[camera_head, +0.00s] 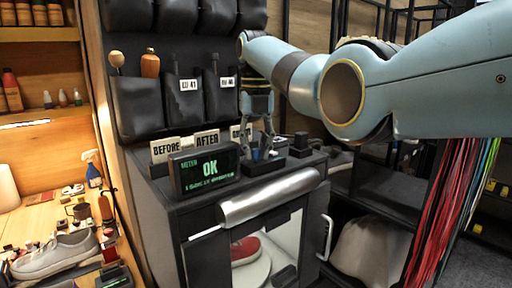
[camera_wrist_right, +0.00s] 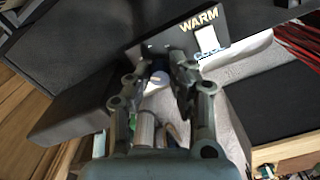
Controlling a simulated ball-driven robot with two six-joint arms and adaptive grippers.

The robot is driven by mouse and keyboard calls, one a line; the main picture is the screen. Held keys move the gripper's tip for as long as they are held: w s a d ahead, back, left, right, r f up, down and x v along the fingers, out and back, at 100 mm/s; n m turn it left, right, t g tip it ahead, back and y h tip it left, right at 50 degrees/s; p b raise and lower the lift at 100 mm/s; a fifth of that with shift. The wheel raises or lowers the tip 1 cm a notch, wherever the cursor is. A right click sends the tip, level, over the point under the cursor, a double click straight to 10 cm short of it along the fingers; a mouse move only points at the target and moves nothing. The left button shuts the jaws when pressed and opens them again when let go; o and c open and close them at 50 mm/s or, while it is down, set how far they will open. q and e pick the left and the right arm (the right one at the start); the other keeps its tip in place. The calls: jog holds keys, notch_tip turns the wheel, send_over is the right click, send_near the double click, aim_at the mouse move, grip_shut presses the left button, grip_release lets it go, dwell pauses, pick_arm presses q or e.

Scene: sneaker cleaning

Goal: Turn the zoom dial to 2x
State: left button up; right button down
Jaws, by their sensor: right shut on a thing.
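My right gripper (camera_head: 262,148) reaches down from the right arm onto the black top of the console, behind the meter display (camera_head: 207,171). Its fingers also show in the right wrist view (camera_wrist_right: 167,68), close together and shut on a small part at the control plate (camera_wrist_right: 172,38). The fingers hide most of that part, so I cannot tell for sure whether it is the zoom dial, and no 2x mark is readable. The plate reads WARM and COOL beside a white piece (camera_wrist_right: 207,39). A dark knob-like piece (camera_head: 300,143) stands right of the gripper. My left gripper is not in view.
The display reads OK. BEFORE (camera_head: 166,148) and AFTER (camera_head: 207,141) cards stand behind it. A silver roll (camera_head: 268,197) crosses the console front, above a red shoe (camera_head: 245,249). Colored cables (camera_head: 455,210) hang at right. A grey sneaker (camera_head: 55,254) lies at left.

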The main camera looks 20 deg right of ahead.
aim_at(256, 149)
jog(key=m, duration=0.9)
jog(key=shift+m, duration=0.4)
dwell(0.4)
jog(key=c, duration=1.2)
grip_release()
notch_tip(256, 149, up, 12)
jog(key=shift+w, duration=0.1)
